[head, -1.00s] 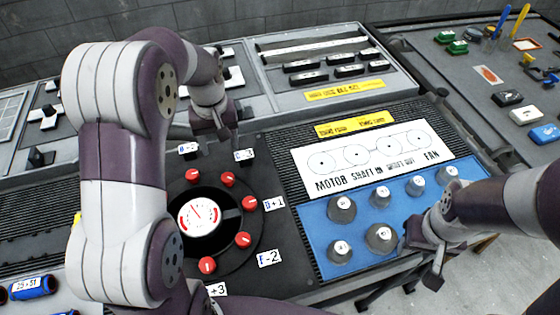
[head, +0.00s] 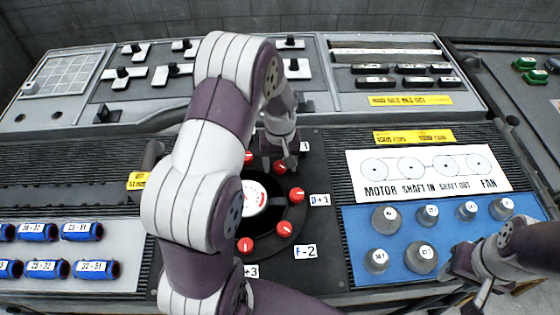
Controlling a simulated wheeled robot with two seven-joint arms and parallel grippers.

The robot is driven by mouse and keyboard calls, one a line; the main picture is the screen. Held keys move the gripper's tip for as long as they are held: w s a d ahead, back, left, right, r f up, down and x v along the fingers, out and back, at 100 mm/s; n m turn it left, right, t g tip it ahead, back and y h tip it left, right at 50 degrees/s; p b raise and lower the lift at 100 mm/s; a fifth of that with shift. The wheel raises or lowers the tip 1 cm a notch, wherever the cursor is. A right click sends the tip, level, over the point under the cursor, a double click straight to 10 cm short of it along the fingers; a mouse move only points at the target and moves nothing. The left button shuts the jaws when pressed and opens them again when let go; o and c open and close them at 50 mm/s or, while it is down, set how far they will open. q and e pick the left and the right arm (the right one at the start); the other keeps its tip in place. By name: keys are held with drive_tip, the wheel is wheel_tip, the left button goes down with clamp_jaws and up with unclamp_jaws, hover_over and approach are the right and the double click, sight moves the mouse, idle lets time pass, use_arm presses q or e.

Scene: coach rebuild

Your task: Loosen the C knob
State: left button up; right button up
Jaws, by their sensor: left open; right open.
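A round dark dial unit with a white-faced gauge (head: 254,198) in its middle carries red knobs around its rim. The label ending in 3 (head: 305,147) is partly hidden by my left gripper. The red knob nearest that label (head: 280,168) appears to be the C knob; the letter is hidden. My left gripper (head: 279,160) is open, pointing down just above and behind that knob; I cannot tell whether it touches. Other red knobs sit by D+1 (head: 297,194) and F-2 (head: 285,229). My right gripper (head: 472,290) is open and empty at the lower right.
A blue panel (head: 345,235) with several grey numbered cylinders stands to the right, below a white "motor shaft in" plate (head: 430,174). Blue cylinders (head: 82,232) lie at the lower left. My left arm hides the dial's left side.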

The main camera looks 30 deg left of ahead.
use_arm(q)
drive_tip(key=c, duration=1)
drive_tip(key=shift+c, duration=0.2)
drive_tip(key=shift+r, duration=0.1)
drive_tip(key=n+p, duration=0.1)
drive_tip(key=n, duration=0.2)
drive_tip(key=shift+r+p, duration=0.1)
drive_tip(key=shift+p, duration=0.25)
drive_tip(key=n+p, duration=0.2)
drive_tip(key=n, duration=0.3)
drive_tip(key=n+p, duration=0.1)
drive_tip(key=n, duration=0.4)
drive_tip(key=n+p, duration=0.1)
drive_tip(key=n, duration=0.3)
drive_tip(key=shift+n, duration=0.6)
